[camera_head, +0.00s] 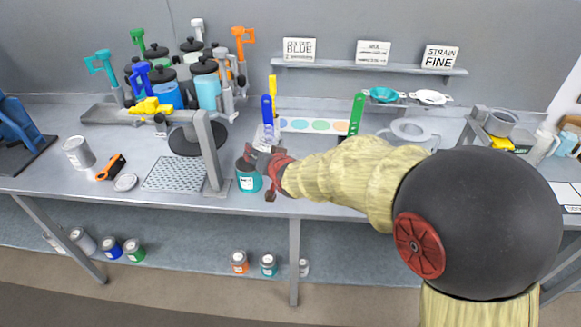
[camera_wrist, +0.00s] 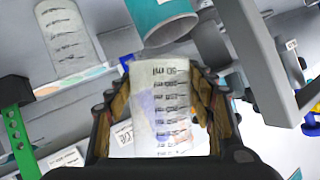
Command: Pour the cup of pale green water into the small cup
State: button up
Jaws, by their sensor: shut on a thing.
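In the wrist view my gripper (camera_wrist: 160,84) is shut on a clear graduated cup (camera_wrist: 158,120) with dark ml marks, one finger on each side. No pale green water can be made out in it, and its tilt is hard to judge. A second clear graduated cup (camera_wrist: 68,42) stands apart at the upper left of that view. I cannot tell from its look which cup the task means by the small one. In the head view my gripper (camera_head: 268,166) is over the front of the bench, and the held cup is mostly hidden there.
A teal can (camera_head: 248,180) is close beside my gripper; it also shows in the wrist view (camera_wrist: 160,18). A grey stand (camera_head: 208,150) with a perforated plate (camera_head: 176,174) is to the left. Blue (camera_head: 267,112) and green (camera_head: 357,112) upright handles stand behind.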

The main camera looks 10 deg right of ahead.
jog(key=shift+a+f+b, duration=0.1)
jog(key=shift+a+b, duration=0.05)
jog(key=shift+b, duration=0.25)
jog(key=shift+a+n+h, duration=0.1)
jog(key=shift+n+h, duration=0.2)
jog(key=shift+s, duration=0.1)
jog(key=shift+a+n+p, duration=0.15)
jog(key=shift+n+p, duration=0.15)
jog(key=shift+p, duration=0.55)
jog(key=shift+a+f+n+h+p, duration=0.15)
jog(key=shift+n+h+p, duration=0.25)
jog(key=shift+p, duration=0.85)
jog(key=shift+a+f+n+t+h+p, duration=0.1)
jog(key=shift+f+n+t+h+p, duration=0.25)
jog(key=shift+p, duration=0.65)
jog(key=shift+f, duration=0.1)
